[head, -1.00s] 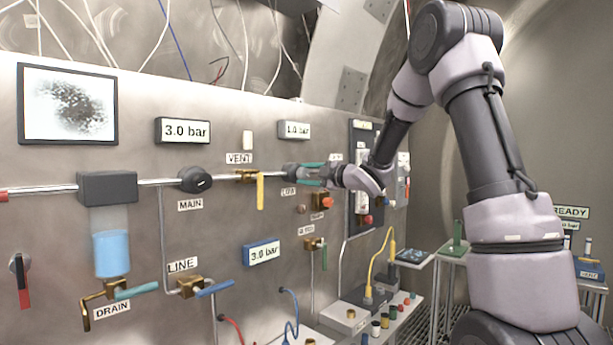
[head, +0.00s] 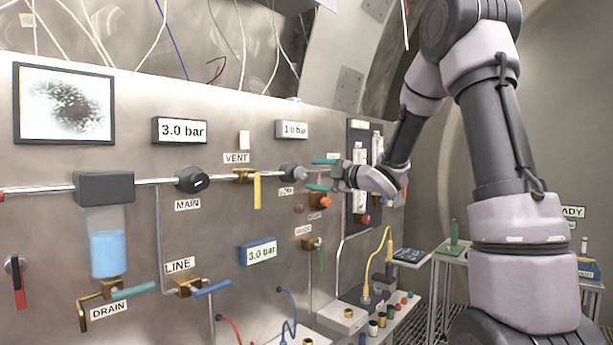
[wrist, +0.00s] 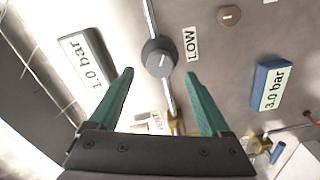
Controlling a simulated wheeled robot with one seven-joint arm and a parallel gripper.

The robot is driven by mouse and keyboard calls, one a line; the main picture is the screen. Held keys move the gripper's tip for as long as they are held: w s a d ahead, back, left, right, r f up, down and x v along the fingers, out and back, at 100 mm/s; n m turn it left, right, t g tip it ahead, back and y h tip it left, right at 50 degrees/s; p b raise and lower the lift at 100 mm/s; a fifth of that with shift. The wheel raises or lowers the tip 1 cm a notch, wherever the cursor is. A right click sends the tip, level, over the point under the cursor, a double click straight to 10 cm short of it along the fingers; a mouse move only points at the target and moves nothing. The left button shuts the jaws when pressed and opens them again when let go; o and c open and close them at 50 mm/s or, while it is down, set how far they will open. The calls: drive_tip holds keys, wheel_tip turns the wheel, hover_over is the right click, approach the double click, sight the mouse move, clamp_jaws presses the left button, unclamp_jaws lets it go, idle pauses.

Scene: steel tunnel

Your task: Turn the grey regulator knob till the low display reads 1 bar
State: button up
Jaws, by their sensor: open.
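The grey regulator knob (head: 292,173) sits on the pipe at the panel's right part. In the wrist view the knob (wrist: 158,58) lies ahead of and between my fingertips, beside the LOW label (wrist: 191,43). My gripper (head: 321,174) is open, with green fingers just right of the knob and apart from it. In the wrist view my gripper (wrist: 158,75) shows nothing between its fingers. The display above the knob (head: 292,129) reads 1.0 bar; it also shows in the wrist view (wrist: 88,60).
The black MAIN knob (head: 192,180) and the yellow VENT handle (head: 257,190) are to the left on the same pipe. A red button (head: 324,202) sits just below my gripper. Black-framed (head: 180,131) and blue-framed (head: 259,253) displays read 3.0 bar.

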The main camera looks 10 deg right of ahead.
drive_tip(key=v, duration=0.5)
drive_tip(key=shift+s+d, duration=0.25)
drive_tip(key=shift+s, duration=0.05)
drive_tip(key=s+d+r+m+h, duration=0.3)
drive_tip(key=s+d+m+h, duration=0.8)
drive_tip(key=m, duration=0.6)
drive_tip(key=s+a+f+m+g, duration=0.1)
drive_tip(key=s+f+m+g, duration=0.1)
drive_tip(key=s, duration=0.4)
drive_tip(key=s+a+f+m+g+y, duration=0.1)
drive_tip(key=s+a+f+m+g, duration=0.1)
drive_tip(key=s+m, duration=0.2)
drive_tip(key=s+a+f+m+g, duration=0.2)
drive_tip(key=s+m, duration=0.1)
drive_tip(key=s, duration=0.7)
drive_tip(key=shift+m+g, duration=0.3)
